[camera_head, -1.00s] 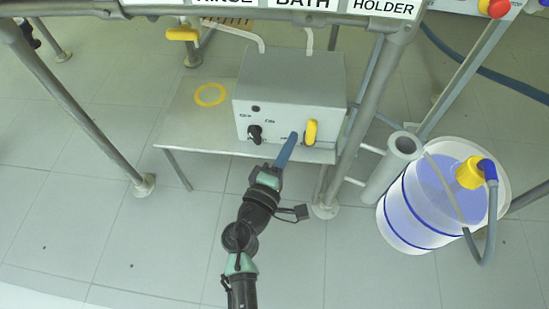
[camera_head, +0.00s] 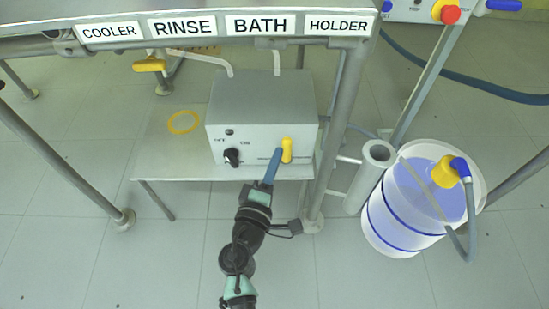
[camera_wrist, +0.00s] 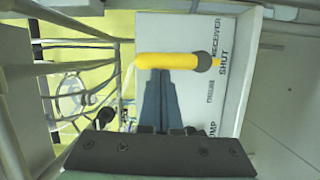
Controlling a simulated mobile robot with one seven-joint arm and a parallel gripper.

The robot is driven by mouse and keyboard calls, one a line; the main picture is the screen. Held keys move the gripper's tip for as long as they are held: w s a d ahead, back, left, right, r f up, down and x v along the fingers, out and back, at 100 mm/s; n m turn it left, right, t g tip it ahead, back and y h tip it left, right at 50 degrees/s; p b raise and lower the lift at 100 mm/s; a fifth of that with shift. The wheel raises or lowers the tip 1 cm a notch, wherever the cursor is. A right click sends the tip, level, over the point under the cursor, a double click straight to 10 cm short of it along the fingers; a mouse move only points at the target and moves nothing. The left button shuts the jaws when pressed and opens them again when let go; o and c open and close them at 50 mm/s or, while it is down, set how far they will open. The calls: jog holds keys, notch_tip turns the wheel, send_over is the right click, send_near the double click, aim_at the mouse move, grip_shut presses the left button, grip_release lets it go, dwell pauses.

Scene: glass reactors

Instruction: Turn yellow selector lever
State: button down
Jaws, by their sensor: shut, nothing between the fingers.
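The yellow selector lever (camera_head: 287,150) is on the front right of a grey box (camera_head: 252,150) and stands upright in the head view. In the wrist view, the yellow lever (camera_wrist: 165,60) lies across the picture, with its dark hub at the right by the word SHUT. RECEIVER and part of PUMP also show there. My gripper (camera_head: 277,153) is shut and empty, its blue fingers just left of the lever in the head view. In the wrist view, the fingertips (camera_wrist: 161,73) end right beside the lever's edge; I cannot tell whether they touch it.
A black knob (camera_head: 231,157) is on the box's front left. The box stands on a low shelf (camera_head: 165,165) with a yellow ring. A metal post (camera_head: 335,140) and grey tube (camera_head: 370,175) stand to the right, near a white-blue drum (camera_head: 410,215). A labelled rail (camera_head: 210,28) crosses above.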

aim_at(289, 158)
jog(key=shift+d+r+m, duration=0.1)
jog(key=shift+d+m, duration=0.1)
jog(key=shift+m, duration=0.1)
jog(key=shift+d+r+m+g+y+p, duration=0.2)
jog(key=shift+d+m+p, duration=0.1)
jog(key=shift+m+p, duration=0.15)
jog(key=shift+d+r+m+g+y+p, duration=0.1)
jog(key=shift+d+m+g+p, duration=0.15)
jog(key=shift+m, duration=0.2)
jog(key=shift+d+m+g+y+p, duration=0.3)
jog(key=shift+d+m+p, duration=0.45)
jog(key=shift+m, duration=0.35)
jog(key=shift+d+f+m+y+p, duration=0.3)
jog(key=shift+d+m+p, duration=0.25)
jog(key=shift+d+m, duration=0.25)
jog(key=shift+d, duration=0.1)
